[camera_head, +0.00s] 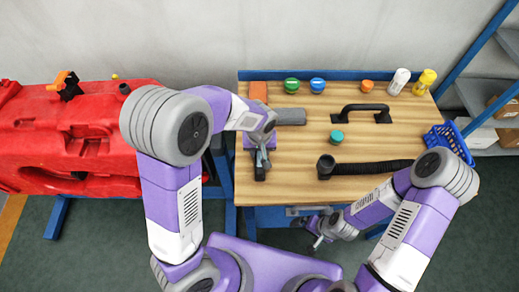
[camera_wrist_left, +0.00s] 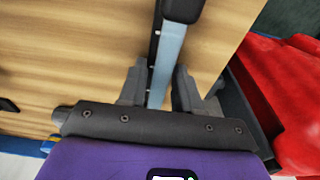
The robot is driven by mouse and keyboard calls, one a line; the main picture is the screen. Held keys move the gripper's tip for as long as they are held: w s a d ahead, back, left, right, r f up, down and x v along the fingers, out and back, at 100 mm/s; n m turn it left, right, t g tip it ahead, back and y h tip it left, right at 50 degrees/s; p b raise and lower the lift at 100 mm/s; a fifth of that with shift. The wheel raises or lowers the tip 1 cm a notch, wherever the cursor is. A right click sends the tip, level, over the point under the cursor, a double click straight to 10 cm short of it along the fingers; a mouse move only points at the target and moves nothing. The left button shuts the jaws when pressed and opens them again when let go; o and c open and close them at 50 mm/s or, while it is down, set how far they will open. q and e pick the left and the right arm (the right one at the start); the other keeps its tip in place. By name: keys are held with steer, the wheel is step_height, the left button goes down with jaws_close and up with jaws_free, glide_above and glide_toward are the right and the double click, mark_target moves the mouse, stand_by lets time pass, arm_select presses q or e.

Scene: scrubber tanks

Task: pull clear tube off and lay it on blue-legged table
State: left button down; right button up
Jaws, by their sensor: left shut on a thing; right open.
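My left gripper (camera_head: 262,160) is over the left end of the wooden table (camera_head: 300,190), which has blue legs. In the left wrist view my left gripper (camera_wrist_left: 158,85) is shut on a pale bluish strip, which looks like the clear tube (camera_wrist_left: 168,60). Its far end carries a dark block (camera_wrist_left: 183,8); its near end is hidden between the fingers. I cannot tell whether the tube touches the tabletop. My right gripper (camera_head: 318,240) is open and empty, low in front of the table's front edge.
A red tank (camera_head: 80,135) stands left of the table. The middle front is fairly clear.

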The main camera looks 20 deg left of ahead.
stand_by(0.7)
arm_select(q)
steer(key=shift+c, duration=1.1)
jaws_free()
steer(key=shift+r, duration=0.1)
steer(key=shift+s+d+r+p, duration=0.1)
steer(key=shift+s+r+p, duration=0.05)
steer(key=shift+r+p, duration=0.85)
steer(key=shift+s+r+p, duration=0.15)
steer(key=shift+r+p, duration=0.65)
steer(key=shift+r, duration=0.4)
steer(key=shift+r+p, duration=2.05)
steer(key=shift+r, duration=0.45)
